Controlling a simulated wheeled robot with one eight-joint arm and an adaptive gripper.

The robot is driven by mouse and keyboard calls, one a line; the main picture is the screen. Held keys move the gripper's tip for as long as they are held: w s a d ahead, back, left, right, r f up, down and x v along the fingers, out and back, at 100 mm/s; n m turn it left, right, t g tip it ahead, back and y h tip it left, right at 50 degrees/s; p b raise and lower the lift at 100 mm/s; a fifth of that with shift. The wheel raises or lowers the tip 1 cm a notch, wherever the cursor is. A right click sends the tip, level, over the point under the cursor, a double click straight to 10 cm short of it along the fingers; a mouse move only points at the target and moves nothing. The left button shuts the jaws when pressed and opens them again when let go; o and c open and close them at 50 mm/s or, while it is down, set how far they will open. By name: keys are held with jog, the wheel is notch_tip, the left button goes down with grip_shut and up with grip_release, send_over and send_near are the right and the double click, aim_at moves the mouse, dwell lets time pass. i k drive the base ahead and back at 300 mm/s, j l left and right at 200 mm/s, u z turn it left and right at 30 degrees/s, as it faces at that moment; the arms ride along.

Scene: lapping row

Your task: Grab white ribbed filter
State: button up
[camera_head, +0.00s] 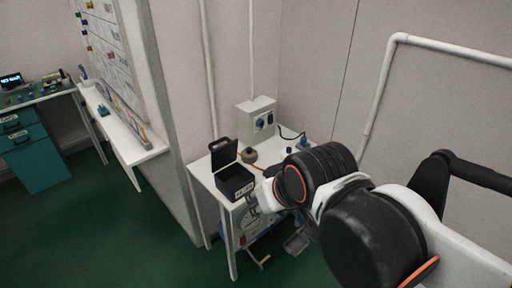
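I cannot clearly make out a white ribbed filter in the head view. My arm reaches in from the right, over the small white table (207,170). The pale far end of the arm, with my gripper (261,200), is at the table's front edge, just right of an open black case (235,183). The fingers are too small and too covered by the arm to tell whether they are open or hold anything. The arm hides the table's right front part.
A dark rounded object (250,156) and a blue item (303,143) stand at the table's back, below a wall socket box (258,117). A partition (172,130) stands left of the table. A white shelf (125,140) and teal drawers (38,158) are farther left. Green floor lies open between.

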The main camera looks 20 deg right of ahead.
aim_at(286, 151)
jog(key=i+j+z, duration=0.2)
jog(key=z, duration=0.25)
jog(key=i+j+z, duration=0.1)
jog(key=j+z, duration=0.3)
jog(key=i+j+z, duration=0.1)
jog(key=j+z, duration=0.15)
jog(key=z, duration=0.2)
jog(key=j+z, duration=0.65)
jog(key=j, duration=1.55)
jog(key=k, duration=0.05)
